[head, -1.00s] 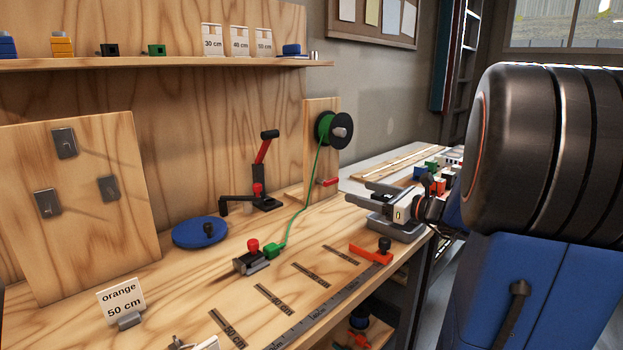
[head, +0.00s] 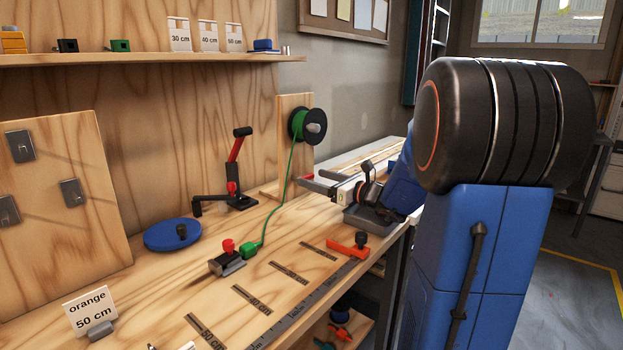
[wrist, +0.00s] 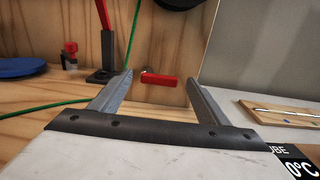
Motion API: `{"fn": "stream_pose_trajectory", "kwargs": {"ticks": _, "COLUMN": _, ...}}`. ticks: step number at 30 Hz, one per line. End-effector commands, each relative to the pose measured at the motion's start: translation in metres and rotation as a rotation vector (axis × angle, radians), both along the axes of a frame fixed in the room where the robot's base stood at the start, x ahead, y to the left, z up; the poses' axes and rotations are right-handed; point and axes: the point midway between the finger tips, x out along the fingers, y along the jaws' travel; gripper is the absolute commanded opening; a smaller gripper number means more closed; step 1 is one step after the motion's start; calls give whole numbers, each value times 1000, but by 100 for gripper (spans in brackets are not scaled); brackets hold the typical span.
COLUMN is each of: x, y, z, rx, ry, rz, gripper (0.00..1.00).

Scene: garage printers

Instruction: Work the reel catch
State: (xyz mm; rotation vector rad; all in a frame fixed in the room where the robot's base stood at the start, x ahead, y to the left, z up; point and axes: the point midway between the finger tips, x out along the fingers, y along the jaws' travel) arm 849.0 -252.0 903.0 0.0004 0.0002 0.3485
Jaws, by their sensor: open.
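The reel catch, a small red lever (head: 307,177), sits low on the wooden reel stand (head: 292,150). In the wrist view the catch (wrist: 162,81) appears between my fingertips, beyond them. A black reel (head: 308,125) with green filament hangs at the top of the stand; its dark lower edge also shows in the wrist view (wrist: 180,4). My gripper (head: 322,184) is open and empty, its fingers pointing toward the stand close to the catch. I cannot tell whether a finger touches the catch.
Green filament (head: 287,190) runs from the reel to a green block (head: 252,249) by a red-knobbed clamp (head: 228,258). A red-handled lever tool (head: 236,175) and blue disc (head: 173,234) stand left.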

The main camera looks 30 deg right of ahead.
Motion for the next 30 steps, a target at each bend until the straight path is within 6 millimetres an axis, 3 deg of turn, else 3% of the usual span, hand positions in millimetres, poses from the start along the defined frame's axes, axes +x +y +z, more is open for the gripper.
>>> {"fn": "stream_pose_trajectory", "kwargs": {"ticks": 6, "x": 18, "y": 7, "z": 0, "rx": -1, "ry": 0, "rz": 1, "gripper": 70}}
{"fn": "stream_pose_trajectory", "kwargs": {"ticks": 17, "x": 23, "y": 8, "z": 0, "rx": 0, "ry": 0, "rz": 0, "gripper": 70}}
{"fn": "stream_pose_trajectory", "kwargs": {"ticks": 18, "x": 23, "y": 8, "z": 0, "rx": 0, "ry": 0, "rz": 0, "gripper": 67}}
{"fn": "stream_pose_trajectory", "kwargs": {"ticks": 23, "x": 23, "y": 8, "z": 0, "rx": 0, "ry": 0, "rz": 0, "gripper": 30}}
{"fn": "stream_pose_trajectory", "kwargs": {"ticks": 30, "x": 23, "y": 8, "z": 1, "rx": -8, "ry": -3, "rz": -2, "gripper": 30}}
